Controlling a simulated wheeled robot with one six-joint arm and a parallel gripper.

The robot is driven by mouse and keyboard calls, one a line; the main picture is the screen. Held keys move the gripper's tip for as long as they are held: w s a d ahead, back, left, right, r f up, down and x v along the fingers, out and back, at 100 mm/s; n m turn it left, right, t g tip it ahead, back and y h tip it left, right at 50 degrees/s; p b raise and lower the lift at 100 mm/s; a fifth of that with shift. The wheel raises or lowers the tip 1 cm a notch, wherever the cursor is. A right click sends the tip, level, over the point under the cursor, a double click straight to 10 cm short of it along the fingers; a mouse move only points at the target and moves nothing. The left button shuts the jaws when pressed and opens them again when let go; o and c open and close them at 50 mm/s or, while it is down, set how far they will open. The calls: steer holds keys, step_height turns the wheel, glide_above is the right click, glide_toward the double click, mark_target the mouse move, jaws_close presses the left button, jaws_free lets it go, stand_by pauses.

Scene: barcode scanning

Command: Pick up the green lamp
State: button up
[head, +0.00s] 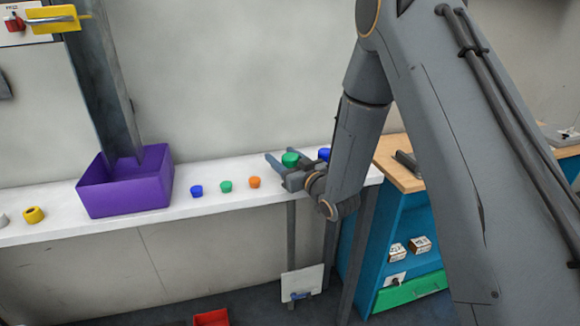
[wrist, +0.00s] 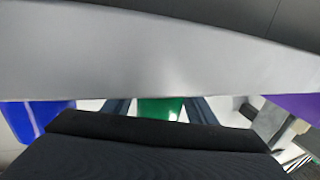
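A small round green lamp (head: 290,158) is at the right part of the white shelf, between the fingers of my gripper (head: 284,168). In the wrist view the green lamp (wrist: 160,106) shows between the two dark fingers, with narrow gaps on both sides. My gripper is open around it and does not appear to grip it. The lower part of the lamp is partly hidden by my gripper in the head view. A second green piece (head: 226,186) sits further left on the shelf.
A blue piece (head: 324,154) is just right of my gripper, partly hidden by my arm. An orange piece (head: 254,182) and another blue piece (head: 196,190) stand to the left. A purple bin (head: 125,197) and a yellow piece (head: 34,215) are further left on the white shelf (head: 70,224).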

steer(key=c, duration=0.7)
steer(key=shift+c, duration=0.3)
steer(key=shift+r, duration=0.15)
